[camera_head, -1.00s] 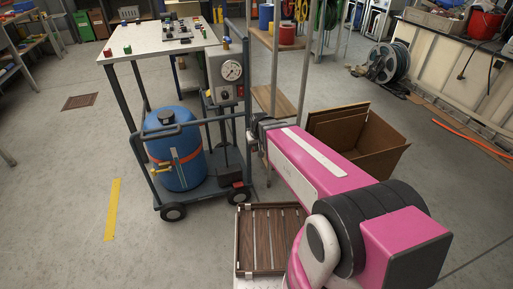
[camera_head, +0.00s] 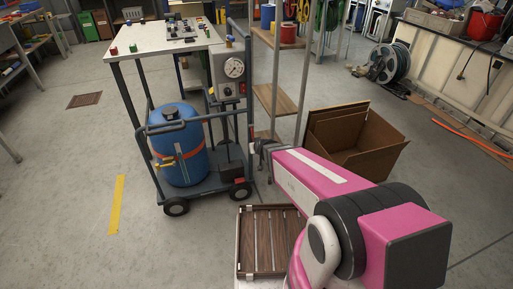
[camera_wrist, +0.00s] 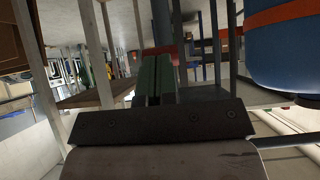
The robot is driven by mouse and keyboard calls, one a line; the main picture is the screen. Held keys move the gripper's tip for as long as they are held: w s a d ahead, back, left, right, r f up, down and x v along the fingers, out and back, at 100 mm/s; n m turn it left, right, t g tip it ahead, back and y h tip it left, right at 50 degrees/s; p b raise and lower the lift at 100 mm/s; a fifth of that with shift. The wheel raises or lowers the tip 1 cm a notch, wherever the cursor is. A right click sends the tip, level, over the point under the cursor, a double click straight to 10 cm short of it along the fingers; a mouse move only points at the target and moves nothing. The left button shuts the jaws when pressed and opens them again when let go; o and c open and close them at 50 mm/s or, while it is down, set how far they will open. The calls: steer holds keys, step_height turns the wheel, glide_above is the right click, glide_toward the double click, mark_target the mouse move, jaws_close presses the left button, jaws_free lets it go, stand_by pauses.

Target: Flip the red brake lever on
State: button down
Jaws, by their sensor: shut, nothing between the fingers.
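The red brake lever (camera_head: 239,181) shows as a small red patch low on the cart, just above its right front wheel. In the wrist view a red part (camera_wrist: 166,50), apparently this lever, is just beyond my fingertips and partly hidden by them. My gripper (camera_wrist: 157,64) has dark green fingers, shut with nothing between them. In the head view my pink arm reaches to the cart's right side, and the fingers cannot be made out there. Whether they touch the lever I cannot tell.
The cart (camera_head: 205,187) carries a blue tank (camera_head: 178,145) with an orange strap. A gauge box (camera_head: 230,75) stands above the lever. A shelf post rises close to my wrist, an open cardboard box (camera_head: 350,140) stands right, and a slatted wooden crate (camera_head: 270,240) lies in front.

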steer(key=shift+x, duration=1.75)
steer(key=shift+w+a+f, duration=0.15)
steer(key=shift+w, duration=0.35)
steer(key=shift+w+a+f, duration=0.1)
steer(key=shift+w+f, duration=0.1)
steer(key=shift+w, duration=0.3)
steer(key=shift+w+f, duration=0.1)
steer(key=shift+w, duration=0.2)
steer(key=shift+a, duration=0.1)
steer(key=s+d+r, duration=0.1)
steer(key=s+d, duration=0.1)
steer(key=s, duration=0.5)
steer(key=s+d+r, duration=0.2)
steer(key=s, duration=0.5)
steer(key=shift+s, duration=0.2)
steer(key=shift+d, duration=0.15)
